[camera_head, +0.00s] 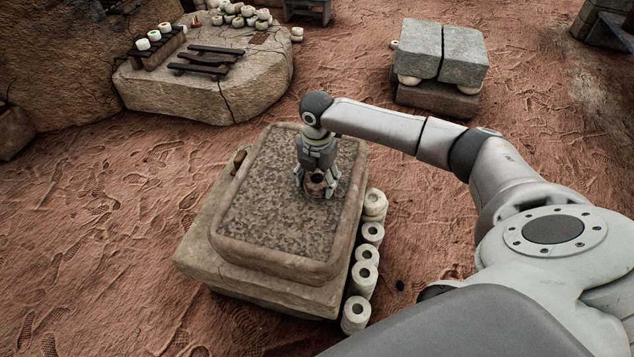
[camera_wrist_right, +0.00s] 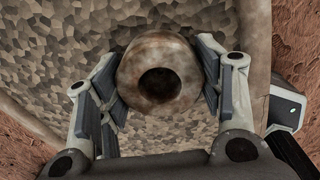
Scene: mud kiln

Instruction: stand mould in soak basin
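The mould (camera_wrist_right: 160,55) is a rounded, brown, stained pot-like piece with a dark round hole facing up. In the head view the mould (camera_head: 315,187) is in the right half of the soak basin (camera_head: 222,243), a rectangular brown-rimmed trough with a mottled grey-brown inside. The mould looks upright, at or very near the mottled surface; its base is partly hidden. My right gripper (camera_head: 316,180) points down over it. In the wrist view the right gripper's (camera_wrist_right: 160,90) finger pads lie against both sides of the mould. My left gripper is not in view.
The basin rests on a stone block (camera_head: 200,262). Several pale hollow cylinders (camera_head: 365,275) stand along its right side. A rock slab (camera_head: 240,85) with racks and small pots is behind left. Stacked grey blocks (camera_head: 462,55) stand behind right. Sandy ground left of the basin is clear.

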